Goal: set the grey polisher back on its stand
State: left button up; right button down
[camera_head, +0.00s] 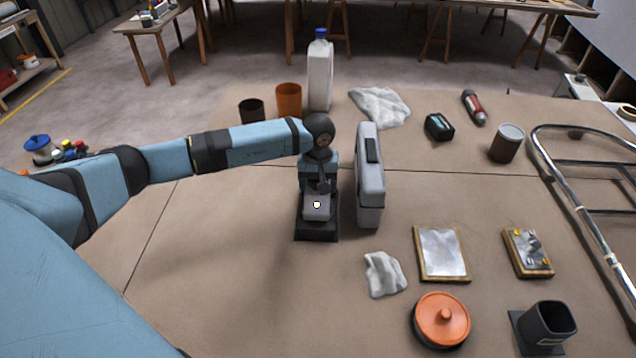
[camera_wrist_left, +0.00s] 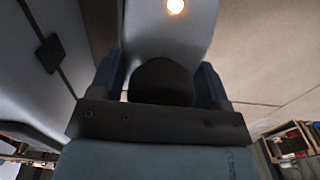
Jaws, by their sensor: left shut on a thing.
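The grey polisher (camera_head: 316,212) shows in the head view, low in front of my left gripper, with a small bright light on it. My left gripper (camera_head: 318,186) is shut on its dark handle from above. In the left wrist view the dark handle (camera_wrist_left: 163,80) sits between my two fingers, and the grey body (camera_wrist_left: 165,35) with the light extends beyond. A dark, square-based stand (camera_head: 316,233) is directly below the polisher. The polisher hides much of it, and I cannot tell whether they touch. My right gripper is not in view.
A tall grey case (camera_head: 370,185) stands close to the right of the polisher. A white bottle (camera_head: 320,75) and an orange cup (camera_head: 289,99) stand behind. The front left is clear.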

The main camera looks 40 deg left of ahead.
pick_arm(q)
jog(key=shift+f+b, duration=0.45)
jog(key=shift+f, duration=0.05)
jog(key=o, duration=0.8)
jog(key=shift+c, duration=0.2)
jog(key=shift+r+p, duration=2.4)
jog(key=shift+r, duration=3.1)
